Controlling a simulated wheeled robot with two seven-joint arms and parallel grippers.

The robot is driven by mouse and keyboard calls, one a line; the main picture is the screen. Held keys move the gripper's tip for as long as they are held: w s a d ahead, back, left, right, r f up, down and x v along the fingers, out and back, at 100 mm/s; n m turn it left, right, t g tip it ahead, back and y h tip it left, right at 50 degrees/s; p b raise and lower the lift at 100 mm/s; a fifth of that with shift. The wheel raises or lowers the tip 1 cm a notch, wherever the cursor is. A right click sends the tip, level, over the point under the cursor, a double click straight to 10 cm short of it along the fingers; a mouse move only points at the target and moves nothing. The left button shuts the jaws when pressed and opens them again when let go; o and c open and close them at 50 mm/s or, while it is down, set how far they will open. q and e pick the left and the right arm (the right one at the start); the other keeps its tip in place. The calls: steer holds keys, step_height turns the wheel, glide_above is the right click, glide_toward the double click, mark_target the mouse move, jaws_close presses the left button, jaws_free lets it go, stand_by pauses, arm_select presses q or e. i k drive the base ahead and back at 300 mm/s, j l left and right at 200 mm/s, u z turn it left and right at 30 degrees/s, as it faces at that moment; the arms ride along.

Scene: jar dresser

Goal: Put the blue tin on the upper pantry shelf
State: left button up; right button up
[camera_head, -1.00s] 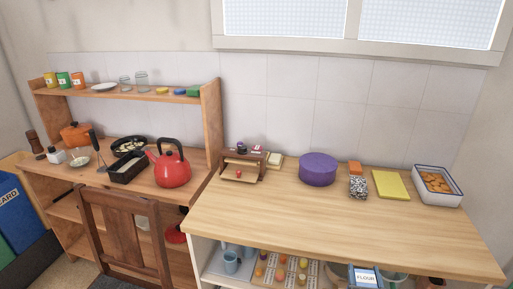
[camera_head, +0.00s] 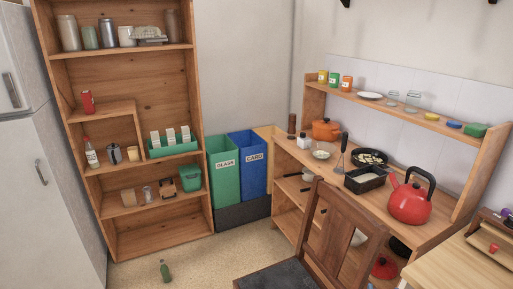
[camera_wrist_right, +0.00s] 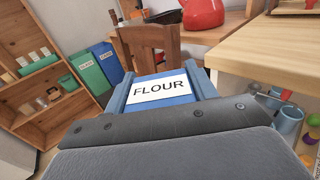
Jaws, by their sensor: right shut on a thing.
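The blue tin (camera_wrist_right: 122,97), labelled FLOUR, is held in my right gripper (camera_wrist_right: 165,118), seen in the right wrist view. The tin is in the air, in front of the wooden chair. In the head view the tall wooden pantry (camera_head: 200,130) stands at the left. Its upper shelf (camera_head: 120,51) carries several jars, a white cup and a grey carton-like item. My left gripper is in neither current view, and the head view shows neither gripper.
The wooden chair (camera_head: 345,225) stands between the worktop and the open floor. A fridge (camera_head: 45,150) is at the far left. The worktop edge (camera_wrist_right: 240,55) is close on the right.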

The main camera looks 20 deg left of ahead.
mark_target(120, 108)
steer(key=i+j+u, duration=1.05)
steer(key=i+u, duration=0.25)
steer(key=k, duration=0.05)
